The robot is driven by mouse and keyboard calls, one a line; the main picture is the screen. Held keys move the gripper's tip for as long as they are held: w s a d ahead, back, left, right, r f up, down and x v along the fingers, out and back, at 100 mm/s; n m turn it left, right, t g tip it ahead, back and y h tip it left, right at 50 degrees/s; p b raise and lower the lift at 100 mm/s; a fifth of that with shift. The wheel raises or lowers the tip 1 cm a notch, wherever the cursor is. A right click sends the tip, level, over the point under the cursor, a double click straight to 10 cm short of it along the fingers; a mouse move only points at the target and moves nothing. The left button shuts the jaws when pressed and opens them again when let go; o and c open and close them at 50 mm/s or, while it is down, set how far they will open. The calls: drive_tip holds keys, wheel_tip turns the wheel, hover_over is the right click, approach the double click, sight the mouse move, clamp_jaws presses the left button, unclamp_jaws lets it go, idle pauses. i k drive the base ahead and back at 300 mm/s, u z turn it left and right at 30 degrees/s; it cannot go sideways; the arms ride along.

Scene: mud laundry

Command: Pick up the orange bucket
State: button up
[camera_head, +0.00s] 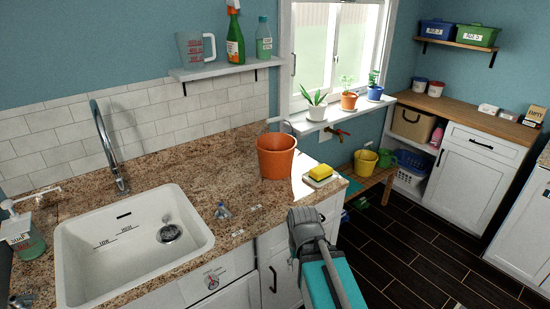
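The orange bucket (276,160) stands upright on the granite counter (240,190), to the right of the sink. Its mouth faces up, and its thin handle shows above the rim at the back. My arm comes up from the bottom of the picture, in front of the counter. Its grey end (306,228) is below and to the right of the bucket, with a visible gap between them. No fingertips can be made out there, so I cannot tell whether my gripper is open or shut.
A yellow sponge (320,171) on a small holder sits right of the bucket. The white sink (125,225) with its tall faucet (108,150) is on the left. A small clear object (222,211) lies between. The shelf (225,68) above holds bottles and a jug.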

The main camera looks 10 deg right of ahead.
sight(276, 150)
drive_tip(key=u, duration=0.8)
drive_tip(key=i, duration=0.4)
